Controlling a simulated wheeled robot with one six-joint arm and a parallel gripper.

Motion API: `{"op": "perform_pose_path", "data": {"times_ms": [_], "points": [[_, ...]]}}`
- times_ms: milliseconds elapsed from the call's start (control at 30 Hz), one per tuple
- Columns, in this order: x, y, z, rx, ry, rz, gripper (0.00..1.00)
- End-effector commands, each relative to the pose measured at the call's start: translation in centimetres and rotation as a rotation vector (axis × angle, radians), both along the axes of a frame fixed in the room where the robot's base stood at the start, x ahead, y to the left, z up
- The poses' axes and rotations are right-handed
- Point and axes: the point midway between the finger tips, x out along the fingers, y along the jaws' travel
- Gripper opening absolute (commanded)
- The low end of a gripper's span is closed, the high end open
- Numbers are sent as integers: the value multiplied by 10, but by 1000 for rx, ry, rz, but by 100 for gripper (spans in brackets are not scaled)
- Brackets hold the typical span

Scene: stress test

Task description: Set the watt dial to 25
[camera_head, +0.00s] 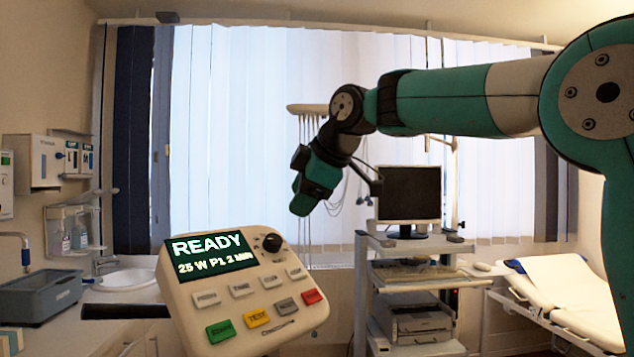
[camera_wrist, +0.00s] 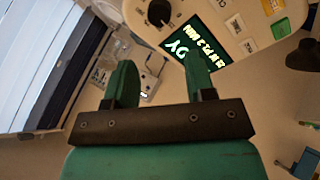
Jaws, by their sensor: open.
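A cream console (camera_head: 235,310) stands tilted toward me at the lower middle of the head view. Its screen (camera_head: 210,252) reads READY and a line with 25 W and P1; the end looks like 2 MIN. The black watt dial (camera_head: 271,243) is right of the screen, with small unreadable marks around it. My gripper (camera_head: 300,205) is above and to the right of the dial, apart from it. In the wrist view my gripper (camera_wrist: 160,65) has its two green fingers spread and nothing between them. The dial (camera_wrist: 159,12) shows beyond the fingertips, at the top edge.
The console's face also carries several buttons, including a green one (camera_head: 220,331) and a red one (camera_head: 311,296). A cart with a monitor (camera_head: 409,194) stands behind to the right. A bed (camera_head: 570,290) is at far right, a sink (camera_head: 125,281) at left.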

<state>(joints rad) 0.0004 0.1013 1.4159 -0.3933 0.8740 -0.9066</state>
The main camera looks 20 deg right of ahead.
Motion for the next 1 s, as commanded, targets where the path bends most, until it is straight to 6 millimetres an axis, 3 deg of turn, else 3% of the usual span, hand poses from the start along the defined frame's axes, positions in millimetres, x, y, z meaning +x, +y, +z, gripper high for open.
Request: {"op": "perform_pose_path", "data": {"times_ms": [100,333,867,1000], "points": [[-16,-7,19,0,-3,-2,50],[-32,-13,38,1,-1,-1,50],[-34,-13,40,1,1,0,50],[-42,-5,26,30,40,-11,50]]}}
